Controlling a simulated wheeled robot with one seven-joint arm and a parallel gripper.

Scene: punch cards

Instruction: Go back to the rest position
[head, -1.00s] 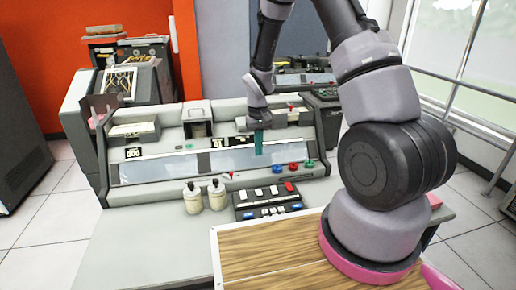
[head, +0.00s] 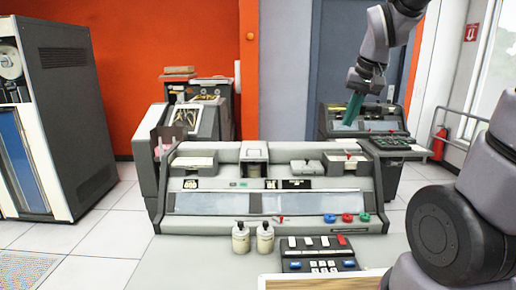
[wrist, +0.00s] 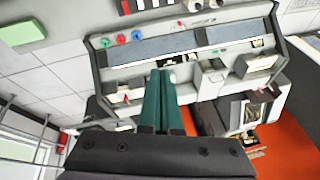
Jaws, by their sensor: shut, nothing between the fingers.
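My gripper (head: 353,108) hangs from my arm at the upper right of the head view, in front of the blue-grey door and above the right part of the console. Its green fingers are together with nothing between them. In the wrist view the closed green fingers (wrist: 161,100) point toward the console (wrist: 150,58), which appears upside down. The gripper looks clear of everything around it.
The grey punch-card console (head: 270,203) stands ahead with two white bottles (head: 252,240) and a button panel (head: 318,253) before it. A tall dark cabinet (head: 70,115) stands left. A second console (head: 362,119) stands behind at right. Open floor lies left.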

